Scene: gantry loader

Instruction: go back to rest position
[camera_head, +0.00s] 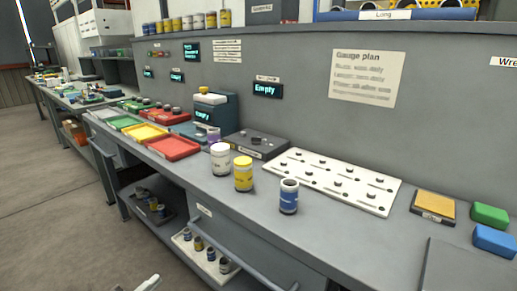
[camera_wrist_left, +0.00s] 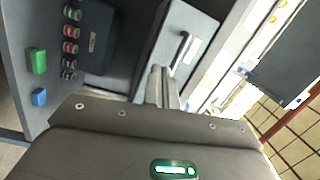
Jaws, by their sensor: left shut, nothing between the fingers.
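My left gripper (camera_head: 150,283) only just enters the head view at the bottom edge, as a small pale tip. It is low in front of the workbench (camera_head: 330,240), apart from it, over the floor. In the left wrist view the fingers of my left gripper (camera_wrist_left: 161,86) are together, with nothing between them. My right gripper is in neither view.
On the bench stand a white-lidded jar (camera_head: 220,160), a yellow jar (camera_head: 243,174) and a blue jar (camera_head: 289,197). Behind them lies a white pegged board (camera_head: 335,181). Coloured trays (camera_head: 173,147) lie to the left. A rail (camera_head: 245,258) runs along the front. The floor (camera_head: 60,235) at left is clear.

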